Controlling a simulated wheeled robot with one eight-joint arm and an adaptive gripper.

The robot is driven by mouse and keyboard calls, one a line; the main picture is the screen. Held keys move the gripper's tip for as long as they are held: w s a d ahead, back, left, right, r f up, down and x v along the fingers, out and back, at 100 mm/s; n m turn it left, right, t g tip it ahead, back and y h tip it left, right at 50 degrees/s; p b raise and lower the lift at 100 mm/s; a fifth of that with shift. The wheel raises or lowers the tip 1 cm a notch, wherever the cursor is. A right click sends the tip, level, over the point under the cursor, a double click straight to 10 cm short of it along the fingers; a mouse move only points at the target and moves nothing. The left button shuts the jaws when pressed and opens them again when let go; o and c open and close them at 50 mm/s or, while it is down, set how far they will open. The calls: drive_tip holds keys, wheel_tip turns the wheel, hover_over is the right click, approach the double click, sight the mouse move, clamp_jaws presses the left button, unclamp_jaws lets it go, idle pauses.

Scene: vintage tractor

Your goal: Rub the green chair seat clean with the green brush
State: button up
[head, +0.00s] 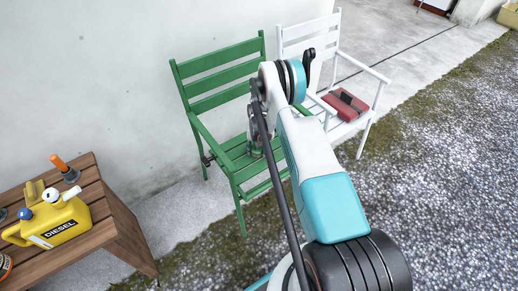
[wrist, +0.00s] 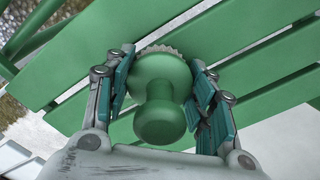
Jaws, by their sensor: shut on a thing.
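The green chair (head: 217,88) stands against the wall, and its slatted green seat (head: 233,158) is partly hidden behind my arm in the head view. In the wrist view, the seat slats (wrist: 233,32) fill the background. The green brush (wrist: 160,92) has a round knob and a pale bristle edge. My gripper (wrist: 162,95) is shut on the brush, with one finger on each side of it. The brush is at the seat; I cannot tell whether its bristles touch the slats. In the head view, the brush (head: 254,151) is mostly hidden by my gripper.
A white chair (head: 371,70) with a red item (head: 345,104) on its seat stands right of the green chair. A wooden table (head: 112,218) at lower left carries a yellow diesel can (head: 52,220) and an orange-handled tool (head: 62,165). Gravel (head: 440,160) lies open at right.

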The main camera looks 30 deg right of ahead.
drive_tip(key=shift+d, duration=0.1)
idle(0.3)
drive_tip(key=shift+d+f, duration=0.1)
drive_tip(key=shift+d, duration=0.7)
drive_tip(key=shift+a, duration=0.1)
drive_tip(key=shift+a, duration=0.75)
drive_tip(key=shift+d, duration=0.15)
drive_tip(key=shift+d, duration=0.7)
drive_tip(key=shift+a, duration=0.15)
drive_tip(key=shift+a, duration=0.75)
